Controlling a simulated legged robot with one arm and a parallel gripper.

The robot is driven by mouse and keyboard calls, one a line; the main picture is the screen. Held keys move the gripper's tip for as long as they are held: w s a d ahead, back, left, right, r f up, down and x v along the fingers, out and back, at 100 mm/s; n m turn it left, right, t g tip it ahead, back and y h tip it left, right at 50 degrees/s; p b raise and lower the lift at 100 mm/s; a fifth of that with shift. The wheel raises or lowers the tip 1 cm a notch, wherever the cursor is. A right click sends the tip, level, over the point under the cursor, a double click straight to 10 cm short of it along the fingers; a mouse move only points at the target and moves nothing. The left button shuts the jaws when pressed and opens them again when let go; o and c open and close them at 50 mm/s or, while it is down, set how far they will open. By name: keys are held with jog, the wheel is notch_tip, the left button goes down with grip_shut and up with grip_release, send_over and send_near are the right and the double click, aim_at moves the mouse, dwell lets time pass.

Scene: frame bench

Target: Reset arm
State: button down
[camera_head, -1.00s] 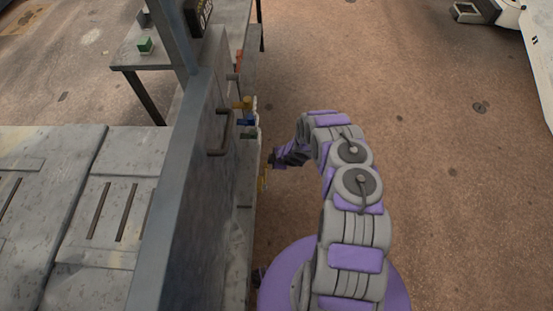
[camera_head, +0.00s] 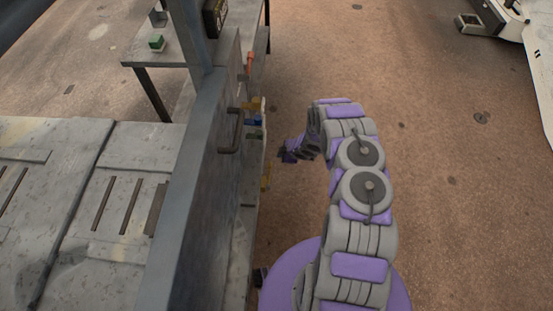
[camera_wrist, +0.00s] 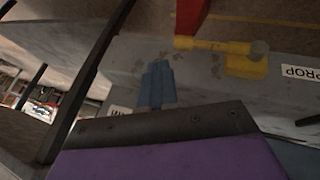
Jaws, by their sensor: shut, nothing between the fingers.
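My gripper (camera_head: 284,154) is at the end of my bent purple and grey arm, shut and empty. It hangs in the air just right of the grey upright panel (camera_head: 222,125), with a gap between them. A yellow part (camera_head: 265,177) sits low on the panel's right side, near the gripper. In the wrist view, the purple and dark gripper body (camera_wrist: 165,150) fills the bottom. A yellow fitting (camera_wrist: 245,60) with a red part (camera_wrist: 190,14) shows beyond it, beside a label reading "PROP" (camera_wrist: 300,73).
Yellow (camera_head: 252,103), blue (camera_head: 253,121) and orange (camera_head: 250,62) fittings and a bar handle (camera_head: 236,130) stick out from the panel. A table with a green block (camera_head: 156,41) stands behind. Open brown floor (camera_head: 440,150) lies to the right.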

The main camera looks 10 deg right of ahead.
jog(key=w+d+r+m+h+p, duration=0.1)
jog(key=d+r+m+h, duration=0.1)
jog(key=d+r, duration=0.6)
jog(key=d+r+m+h, duration=0.1)
jog(key=d+r+h, duration=0.25)
jog(key=r, duration=0.85)
jog(key=s+d+r+m+g+h, duration=0.1)
jog(key=s+d+r+m, duration=0.2)
jog(key=r, duration=0.6)
jog(key=s+r+m+h, duration=0.2)
jog(key=s+r, duration=0.2)
jog(key=r, duration=0.4)
jog(key=s+a+r+m+g+y, duration=0.1)
jog(key=s+a+r+m, duration=0.15)
jog(key=s+r, duration=0.4)
jog(key=s+a+r+m+g, duration=0.2)
jog(key=s+a+r, duration=0.15)
jog(key=s, duration=0.55)
jog(key=s+a+r+m+g+y, duration=0.15)
jog(key=s+a+r, duration=0.25)
jog(key=s, duration=0.4)
jog(key=s+a+r+g+y, duration=0.1)
jog(key=s+a, duration=0.3)
jog(key=s, duration=0.4)
jog(key=s+a+r+m+y, duration=0.1)
jog(key=s+a, duration=0.3)
jog(key=s, duration=0.4)
jog(key=shift+a+r+g, duration=0.3)
jog(key=shift+a+g, duration=0.05)
